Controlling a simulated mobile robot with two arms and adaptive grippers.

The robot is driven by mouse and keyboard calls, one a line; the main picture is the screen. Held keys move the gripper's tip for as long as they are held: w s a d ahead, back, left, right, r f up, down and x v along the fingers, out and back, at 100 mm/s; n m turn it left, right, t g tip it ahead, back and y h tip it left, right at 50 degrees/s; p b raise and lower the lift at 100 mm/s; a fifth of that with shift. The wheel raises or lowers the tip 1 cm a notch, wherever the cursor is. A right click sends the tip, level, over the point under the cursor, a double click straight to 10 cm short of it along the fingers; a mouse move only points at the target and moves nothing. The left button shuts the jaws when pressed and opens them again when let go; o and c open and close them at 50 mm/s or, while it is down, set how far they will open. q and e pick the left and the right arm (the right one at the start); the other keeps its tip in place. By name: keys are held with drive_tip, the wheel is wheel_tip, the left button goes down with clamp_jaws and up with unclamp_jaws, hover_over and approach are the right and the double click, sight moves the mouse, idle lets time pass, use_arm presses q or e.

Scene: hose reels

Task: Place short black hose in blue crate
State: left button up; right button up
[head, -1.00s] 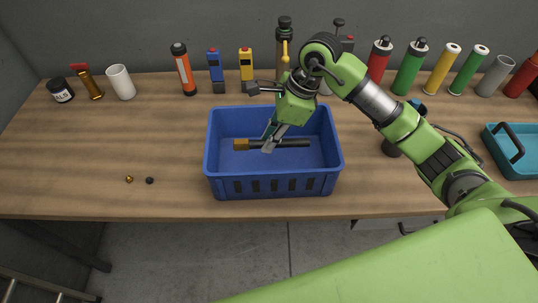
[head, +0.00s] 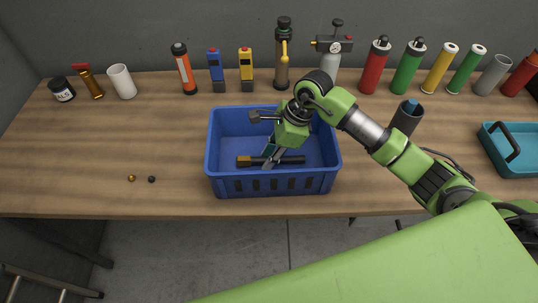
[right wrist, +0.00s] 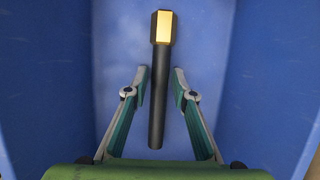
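The short black hose (head: 292,160) with a brass end fitting lies inside the blue crate (head: 272,184), roughly level, fitting to the left. The right wrist view shows the hose (right wrist: 157,110) against the blue crate floor (right wrist: 215,60). My right gripper (head: 269,163) reaches down into the crate over the hose. In the wrist view its fingers (right wrist: 160,72) stand apart on both sides of the hose, with a gap on each side. It is open. My left gripper is not in view.
Two small fittings (head: 141,179) lie left of the crate. Flashlights, testers, bottles and cylinders line the back of the bench (head: 165,130).

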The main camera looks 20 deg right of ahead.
sight(283, 157)
drive_tip(key=shift+r, duration=0.1)
drive_tip(key=shift+r, duration=0.15)
drive_tip(key=b+v, duration=0.2)
drive_tip(key=v, duration=1)
